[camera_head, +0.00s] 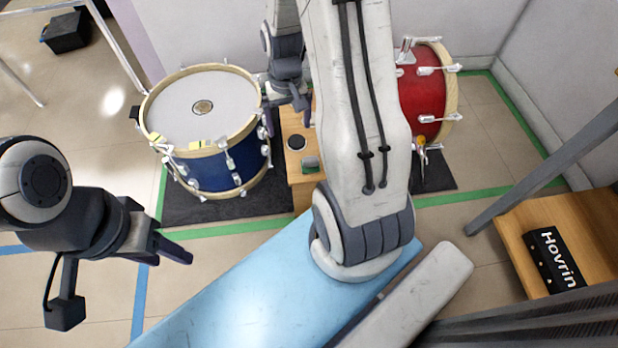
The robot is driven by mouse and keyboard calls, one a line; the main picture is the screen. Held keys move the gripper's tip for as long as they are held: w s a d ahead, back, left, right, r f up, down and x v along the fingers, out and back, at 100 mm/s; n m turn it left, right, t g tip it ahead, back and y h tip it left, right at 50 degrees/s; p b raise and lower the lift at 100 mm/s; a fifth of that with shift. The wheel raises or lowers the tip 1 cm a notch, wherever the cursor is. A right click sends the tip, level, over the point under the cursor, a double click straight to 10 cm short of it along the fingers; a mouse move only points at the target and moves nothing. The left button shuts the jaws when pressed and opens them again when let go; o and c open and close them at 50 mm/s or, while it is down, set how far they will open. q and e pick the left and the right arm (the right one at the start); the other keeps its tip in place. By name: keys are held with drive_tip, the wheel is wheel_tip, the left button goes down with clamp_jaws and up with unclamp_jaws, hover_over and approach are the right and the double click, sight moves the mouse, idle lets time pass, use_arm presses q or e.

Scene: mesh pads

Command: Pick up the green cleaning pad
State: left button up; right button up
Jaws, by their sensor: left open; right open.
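A small dark green pad (311,164) lies on the near part of a narrow wooden surface (303,180) between two drums. A round black item (296,142) lies just behind it. My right gripper (287,114) is open above the far part of this surface, its fingers pointing down. It is apart from the green pad, and I see nothing between its fingers. My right arm hides the right part of the wooden surface. My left gripper (120,281) is open and empty at the lower left, over the floor and far from the pad.
A red drum (421,95) stands right. A wooden table (590,215) with a black "Hovrin" box (556,258) is at right.

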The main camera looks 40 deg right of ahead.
drive_tip(key=m+b, duration=0.2)
drive_tip(key=b, duration=0.2)
hover_over(310, 158)
wheel_tip(310, 158, down, 9)
drive_tip(key=shift+s+f, duration=0.1)
drive_tip(key=shift+f, duration=0.05)
wheel_tip(310, 158, down, 5)
drive_tip(key=shift+d+f+b, duration=0.1)
drive_tip(key=shift+b, duration=1.15)
wheel_tip(310, 158, down, 5)
drive_tip(key=b, duration=0.4)
use_arm(q)
wheel_tip(310, 158, down, 12)
drive_tip(key=shift+f, duration=0.25)
use_arm(e)
drive_tip(key=c, duration=1.4)
drive_tip(key=shift+c, duration=0.2)
use_arm(q)
drive_tip(key=shift+r, duration=0.1)
use_arm(e)
drive_tip(key=shift+r, duration=0.25)
